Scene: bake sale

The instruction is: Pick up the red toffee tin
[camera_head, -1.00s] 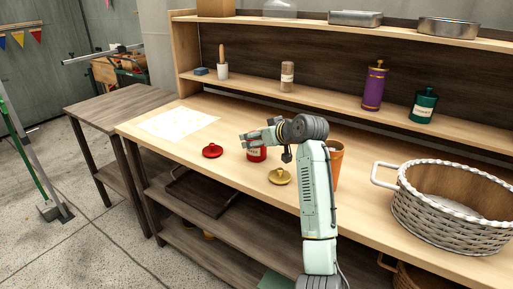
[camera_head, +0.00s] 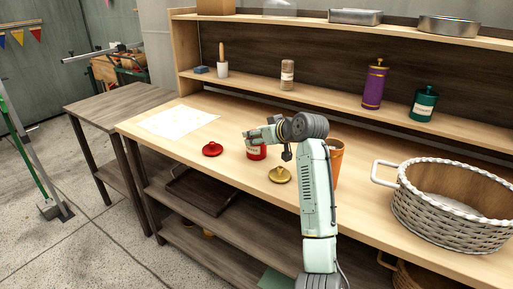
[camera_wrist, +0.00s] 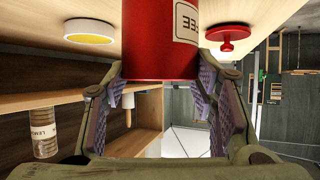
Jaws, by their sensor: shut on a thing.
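The red toffee tin (camera_head: 257,153) is upright at the middle of the wooden counter, with a pale label. My gripper (camera_head: 250,138) is at the top of the tin, coming from the right. In the wrist view, which looks upside down, the red tin (camera_wrist: 160,45) fills the top middle between the two fingers of my gripper (camera_wrist: 165,90), which are shut on it. Part of its label shows at the right. I cannot tell whether the tin's base touches the counter.
A red lid (camera_head: 212,149) lies left of the tin and a gold lid (camera_head: 279,175) to its right. An orange pot (camera_head: 336,160) stands behind my arm. A wicker basket (camera_head: 452,215) is at the right. A paper sheet (camera_head: 178,122) lies at the left, with bare counter around it.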

